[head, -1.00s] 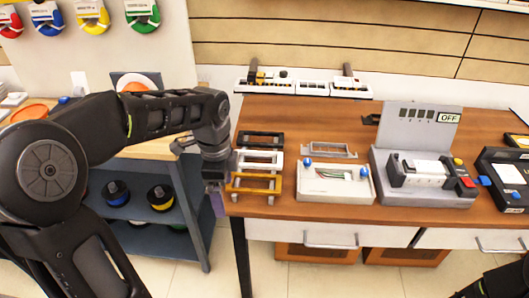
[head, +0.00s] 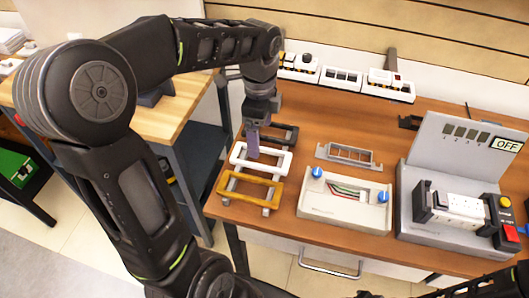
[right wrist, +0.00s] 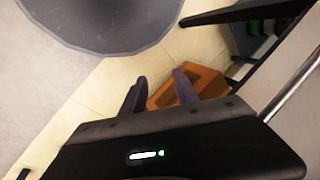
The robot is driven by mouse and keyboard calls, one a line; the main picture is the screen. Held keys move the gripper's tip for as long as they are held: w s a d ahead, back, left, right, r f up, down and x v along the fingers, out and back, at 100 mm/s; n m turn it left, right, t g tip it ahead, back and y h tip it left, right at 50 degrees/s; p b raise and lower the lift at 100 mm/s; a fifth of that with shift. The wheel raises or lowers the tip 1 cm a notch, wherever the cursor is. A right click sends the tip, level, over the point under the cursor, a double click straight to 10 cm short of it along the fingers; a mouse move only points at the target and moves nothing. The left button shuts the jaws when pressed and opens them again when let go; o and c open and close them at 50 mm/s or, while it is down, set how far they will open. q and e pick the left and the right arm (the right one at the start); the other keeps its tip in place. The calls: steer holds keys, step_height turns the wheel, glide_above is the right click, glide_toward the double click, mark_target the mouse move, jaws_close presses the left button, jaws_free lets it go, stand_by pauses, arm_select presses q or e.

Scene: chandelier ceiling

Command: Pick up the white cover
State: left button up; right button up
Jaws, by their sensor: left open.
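The white cover (head: 272,170), a rectangular frame, stands on the left part of the wooden table between a black cover (head: 286,130) behind and a yellow cover (head: 252,193) in front. My left gripper (head: 253,152) points down at the left part of the white cover, its fingers overlapping the frame in the head view. It is open; whether it touches the cover cannot be told. My right gripper (right wrist: 160,92) has its fingers apart, empty, above the floor in the right wrist view.
A grey frame (head: 348,154) and a white box with blue knobs (head: 330,206) stand right of the covers. A grey test fixture (head: 420,165) marked OFF stands farther right. White switch units (head: 342,77) line the back. An orange crate (right wrist: 205,82) is on the floor.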

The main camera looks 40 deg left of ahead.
mark_target(261, 151)
arm_select(q)
steer(key=shift+f, duration=1.3)
steer(key=shift+f, duration=2.65)
steer(key=c, duration=1.4)
steer(key=shift+w+r, duration=0.1)
steer(key=shift+r, duration=0.05)
steer(key=shift+c, duration=0.3)
step_height(261, 151, up, 10)
